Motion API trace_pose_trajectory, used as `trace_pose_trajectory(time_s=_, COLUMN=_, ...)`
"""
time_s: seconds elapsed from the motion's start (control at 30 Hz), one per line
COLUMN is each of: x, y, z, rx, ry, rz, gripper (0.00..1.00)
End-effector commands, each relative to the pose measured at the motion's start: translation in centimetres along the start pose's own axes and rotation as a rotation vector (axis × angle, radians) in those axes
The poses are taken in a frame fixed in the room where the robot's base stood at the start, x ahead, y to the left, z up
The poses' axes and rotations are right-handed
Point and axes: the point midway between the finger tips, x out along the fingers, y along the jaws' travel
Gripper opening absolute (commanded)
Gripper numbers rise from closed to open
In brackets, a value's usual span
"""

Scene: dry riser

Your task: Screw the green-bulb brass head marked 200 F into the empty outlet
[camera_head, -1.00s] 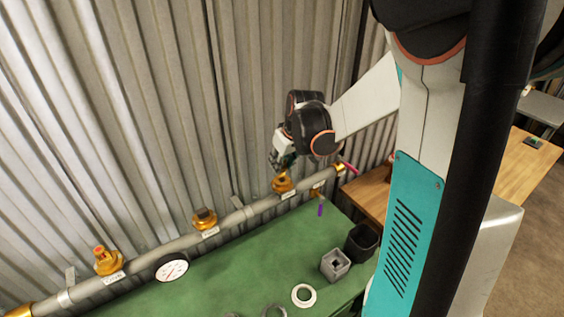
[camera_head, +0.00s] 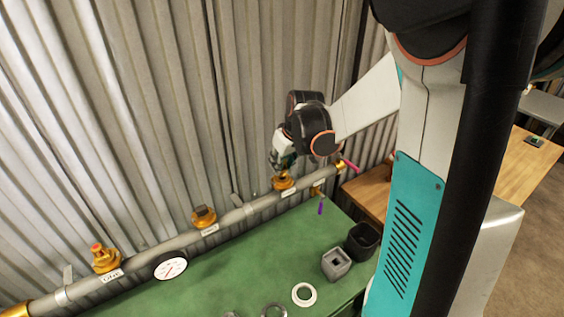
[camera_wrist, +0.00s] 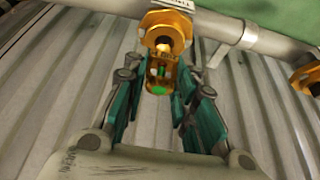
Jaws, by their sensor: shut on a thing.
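In the wrist view, the brass head with the green bulb (camera_wrist: 158,78) is between my gripper's teal fingers (camera_wrist: 157,90), and they are shut on it. Its far end is lined up with a brass outlet (camera_wrist: 166,28) on the grey pipe and looks close to or touching it. I cannot tell whether the threads are engaged. Its marking is not readable. In the head view, my gripper (camera_head: 281,164) is right above that outlet (camera_head: 283,183), at the right part of the pipe; the head is mostly hidden there.
The pipe (camera_head: 250,208) runs along the corrugated wall above a green bench (camera_head: 235,265). Another brass fitting (camera_head: 204,216) and one with a red top (camera_head: 104,259) stand to the left. A gauge (camera_head: 171,268), rings (camera_head: 304,294) and a square grey holder (camera_head: 336,263) are in front.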

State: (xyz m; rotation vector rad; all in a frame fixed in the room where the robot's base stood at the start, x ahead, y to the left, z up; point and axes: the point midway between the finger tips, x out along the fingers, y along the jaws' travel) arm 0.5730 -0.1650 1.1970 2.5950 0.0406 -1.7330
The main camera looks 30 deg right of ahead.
Motion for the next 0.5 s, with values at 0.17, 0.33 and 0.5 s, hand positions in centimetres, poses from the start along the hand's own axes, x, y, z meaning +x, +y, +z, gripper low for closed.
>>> trace_pose_trajectory(time_s=0.17, x=0.46, y=0.00, z=0.19, rx=0.000, ry=0.000, rz=0.000, gripper=0.00)
trace_pose_trajectory(time_s=0.33, x=0.82, y=0.00, z=0.33, rx=0.000, ry=0.000, rz=0.000, gripper=0.00)
trace_pose_trajectory(time_s=0.5, x=1.17, y=0.00, z=0.48, rx=0.000, ry=0.000, rz=0.000, gripper=0.00)
